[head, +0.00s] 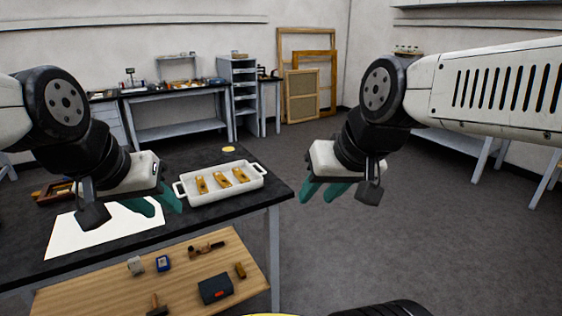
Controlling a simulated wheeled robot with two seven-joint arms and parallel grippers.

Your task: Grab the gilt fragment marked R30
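Three gilt fragments lie apart in a white two-handled tray (222,192) on the dark table. They are a left fragment (202,185), a middle fragment (221,180) and a right fragment (240,175). Their markings are too small to read, so I cannot tell which is R30.
The dark table (265,200) also holds a white sheet (85,235), a yellow disc (228,149) and a wooden tray (52,193). A lower wooden shelf (190,285) carries small tools and a dark box (215,289). The floor to the right is clear.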

